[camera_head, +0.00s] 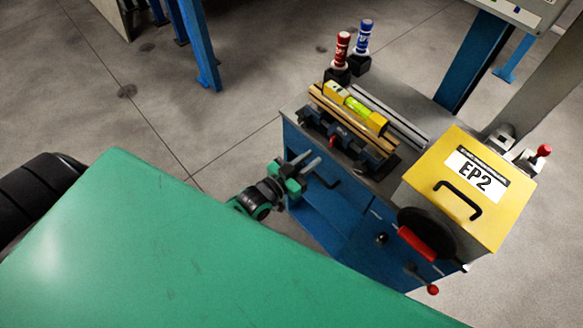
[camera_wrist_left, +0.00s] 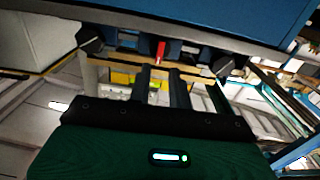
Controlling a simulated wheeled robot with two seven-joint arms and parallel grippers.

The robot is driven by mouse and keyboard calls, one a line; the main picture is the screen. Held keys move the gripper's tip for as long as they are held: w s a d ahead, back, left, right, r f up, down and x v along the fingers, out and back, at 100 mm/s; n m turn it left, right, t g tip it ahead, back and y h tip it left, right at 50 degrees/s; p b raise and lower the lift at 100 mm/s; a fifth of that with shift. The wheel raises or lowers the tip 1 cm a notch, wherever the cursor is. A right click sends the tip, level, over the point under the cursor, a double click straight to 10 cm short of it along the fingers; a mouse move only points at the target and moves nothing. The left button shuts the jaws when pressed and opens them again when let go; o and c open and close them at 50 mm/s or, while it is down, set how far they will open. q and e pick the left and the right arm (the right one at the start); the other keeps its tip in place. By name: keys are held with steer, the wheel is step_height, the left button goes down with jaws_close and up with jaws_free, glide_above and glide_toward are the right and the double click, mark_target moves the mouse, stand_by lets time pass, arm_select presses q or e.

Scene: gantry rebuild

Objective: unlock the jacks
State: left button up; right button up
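My left gripper (camera_head: 311,166) is beside the near left side of a blue cabinet, its two fingers apart with nothing between them. In the left wrist view the gripper (camera_wrist_left: 160,72) also shows open, with a small red lever (camera_wrist_left: 161,50) beyond the fingertips and apart from them. The head view shows a small red part (camera_head: 332,141) on a dark blue clamp (camera_head: 345,135) on the cabinet top; I cannot tell whether it is the same lever. No part is clearly marked as a jack. My right gripper is not in view.
On the blue cabinet (camera_head: 320,212) stand a yellow level (camera_head: 355,107), a yellow EP2 box (camera_head: 470,175), and red (camera_head: 342,48) and blue (camera_head: 363,38) bottles. Red-handled controls (camera_head: 418,243) stick out in front. A green surface (camera_head: 150,250) fills the foreground. Floor left of the cabinet is clear.

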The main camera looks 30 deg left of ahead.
arm_select(q)
steer(key=b+v, duration=0.1)
steer(key=v, duration=0.5)
steer(key=shift+s, duration=0.35)
steer(key=shift+a, duration=0.1)
